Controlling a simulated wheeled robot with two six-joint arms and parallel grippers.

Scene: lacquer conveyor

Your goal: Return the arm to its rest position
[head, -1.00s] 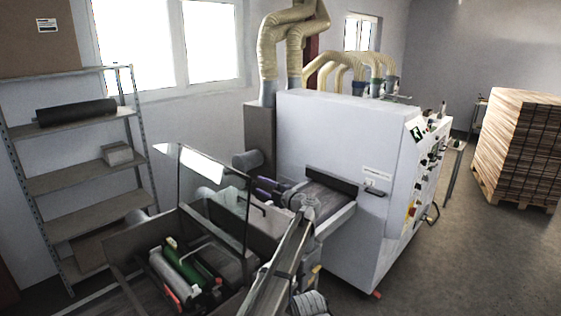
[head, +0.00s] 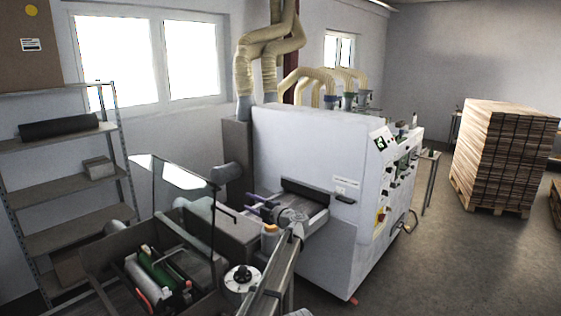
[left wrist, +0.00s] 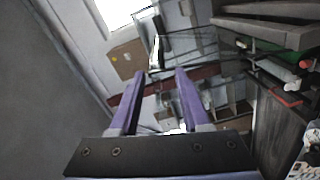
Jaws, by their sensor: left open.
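My left gripper (head: 249,203) shows in the head view with purple fingers, in front of the white machine (head: 305,150) and beside its belt outlet (head: 305,205). My left arm rises from the bottom centre to it. In the left wrist view the two purple fingers of the gripper (left wrist: 158,76) stand apart with nothing between them. The right gripper is in neither view.
An open-topped roller unit (head: 100,252) with a tilted clear guard (head: 183,205) stands left of my arm. A round white part with a black knob (head: 242,279) is close to the arm. A shelf (head: 75,190) stands left; stacked boards (head: 503,155) stand right on open floor.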

